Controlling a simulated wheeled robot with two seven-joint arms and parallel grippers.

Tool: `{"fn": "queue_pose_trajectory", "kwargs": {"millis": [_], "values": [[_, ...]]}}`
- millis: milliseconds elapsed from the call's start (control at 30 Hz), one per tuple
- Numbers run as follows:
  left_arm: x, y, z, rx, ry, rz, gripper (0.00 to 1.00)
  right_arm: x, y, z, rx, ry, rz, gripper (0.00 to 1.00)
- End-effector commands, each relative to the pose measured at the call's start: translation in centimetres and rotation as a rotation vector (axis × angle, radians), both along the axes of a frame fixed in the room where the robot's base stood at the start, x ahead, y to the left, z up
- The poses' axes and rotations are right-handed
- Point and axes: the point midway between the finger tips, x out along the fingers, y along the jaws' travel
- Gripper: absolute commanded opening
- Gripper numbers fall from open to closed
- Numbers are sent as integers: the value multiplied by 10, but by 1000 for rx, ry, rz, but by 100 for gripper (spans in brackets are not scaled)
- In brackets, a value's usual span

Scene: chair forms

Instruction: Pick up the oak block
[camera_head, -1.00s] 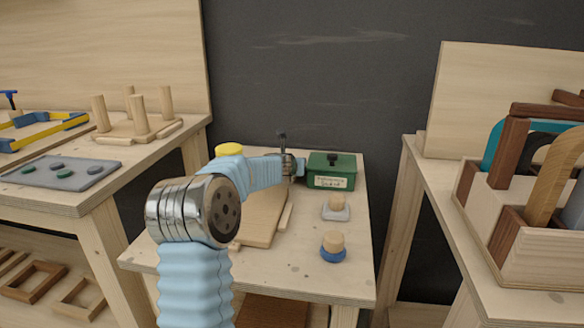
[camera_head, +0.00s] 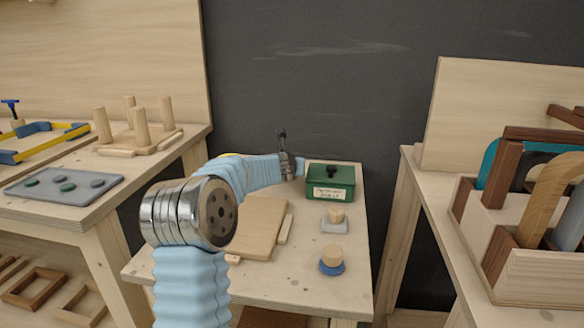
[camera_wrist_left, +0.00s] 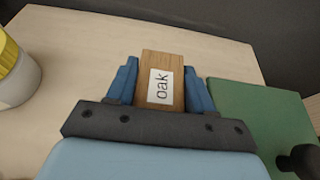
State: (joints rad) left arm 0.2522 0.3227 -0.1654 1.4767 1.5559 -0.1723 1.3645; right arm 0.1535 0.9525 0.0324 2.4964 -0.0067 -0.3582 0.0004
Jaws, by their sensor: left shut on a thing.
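The oak block (camera_wrist_left: 150,92) is a brown wooden block with a white label reading "oak". In the left wrist view it sits between the two blue fingers of my left gripper (camera_wrist_left: 160,82), which is shut on it. I cannot tell whether the block touches the tabletop. In the head view my left arm reaches over the middle table, and the left gripper (camera_head: 299,167) is at the back, beside the green box (camera_head: 330,182). The block is hidden there. My right gripper is not in view.
The green box, with a black knob, is close right of the gripper; a yellow-lidded jar (camera_wrist_left: 14,70) is to its left. A wooden board (camera_head: 258,228) and two round-topped pieces (camera_head: 334,220) (camera_head: 331,258) lie nearer. A dark wall (camera_head: 330,80) stands behind.

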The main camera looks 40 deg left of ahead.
Motion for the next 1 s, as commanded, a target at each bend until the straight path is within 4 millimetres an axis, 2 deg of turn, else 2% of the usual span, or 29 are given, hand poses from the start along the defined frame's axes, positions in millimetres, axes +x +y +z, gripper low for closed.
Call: {"fn": "queue_pose_trajectory", "kwargs": {"millis": [233, 400, 533, 733, 1000], "values": [[-41, -19, 54, -1, -9, 2, 15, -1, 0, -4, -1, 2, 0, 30], [-81, -41, 74, 1, -5, -1, 15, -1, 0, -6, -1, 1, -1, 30], [-103, -52, 85, 1, -4, -1, 15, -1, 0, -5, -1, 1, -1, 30], [-119, -61, 92, 0, -2, -1, 15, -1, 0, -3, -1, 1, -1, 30], [-121, -62, 93, 0, -1, 0, 15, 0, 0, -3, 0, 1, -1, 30]]}}
